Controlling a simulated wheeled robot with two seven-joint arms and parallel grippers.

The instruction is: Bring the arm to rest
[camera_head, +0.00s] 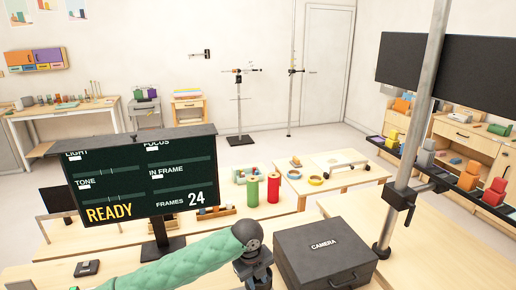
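My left arm, in a green quilted sleeve, comes in from the lower left and bends at a dark round joint. My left gripper (257,272) hangs below that joint at the bottom edge, just left of the black camera case. Its fingertips are not clear, so I cannot tell whether it is open or shut. I see nothing held in it. My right gripper is not in view.
A black case marked CAMERA (325,255) sits on the wooden table beside my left gripper. A dark display reading READY (140,180) stands behind the arm. A metal pole (413,130) rises at right. Green (252,192) and red (273,188) cylinders stand farther back.

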